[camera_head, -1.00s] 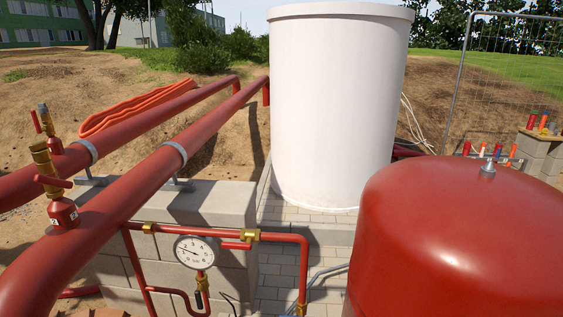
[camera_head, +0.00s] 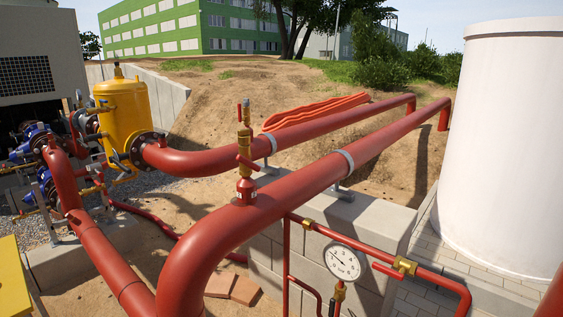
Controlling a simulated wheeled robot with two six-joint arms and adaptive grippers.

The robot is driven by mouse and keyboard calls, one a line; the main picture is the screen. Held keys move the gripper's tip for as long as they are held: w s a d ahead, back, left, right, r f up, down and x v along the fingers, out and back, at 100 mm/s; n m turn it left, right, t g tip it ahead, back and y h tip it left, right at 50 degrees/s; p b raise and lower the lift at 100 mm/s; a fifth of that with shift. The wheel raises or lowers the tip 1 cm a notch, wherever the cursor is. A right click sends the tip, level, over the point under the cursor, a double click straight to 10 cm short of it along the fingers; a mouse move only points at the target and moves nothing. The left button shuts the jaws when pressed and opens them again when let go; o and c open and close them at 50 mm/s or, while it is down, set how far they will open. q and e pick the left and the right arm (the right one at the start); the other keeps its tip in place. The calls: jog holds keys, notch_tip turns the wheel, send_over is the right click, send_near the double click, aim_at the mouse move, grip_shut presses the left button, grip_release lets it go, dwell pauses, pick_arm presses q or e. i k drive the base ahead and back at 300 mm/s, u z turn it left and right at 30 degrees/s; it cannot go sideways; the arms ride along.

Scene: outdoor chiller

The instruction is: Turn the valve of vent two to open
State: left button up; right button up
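A near vent (camera_head: 246,187) with a red base, a brass body and a red lever handle stands upright on the nearer thick red pipe (camera_head: 290,198). A second brass vent top (camera_head: 246,108) with a small upright red handle shows directly above and behind it in the picture, and its lower part is hidden by the near vent. The near vent's red lever (camera_head: 248,163) sticks out sideways, slanting down to the right. I cannot read any label number on either vent now. Neither of my grippers is in view.
A round pressure gauge (camera_head: 343,262) hangs on thin red piping before a block wall (camera_head: 372,222). A yellow tank (camera_head: 124,110) and blue-flanged pumps stand at left. A white tank (camera_head: 505,150) stands at right. Sandy ground lies behind the pipes.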

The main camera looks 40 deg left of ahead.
aim_at(239, 157)
jog(key=z, duration=0.9)
jog(key=k, duration=1.15)
jog(key=u, duration=1.25)
jog(key=i, duration=0.2)
jog(key=u, duration=0.1)
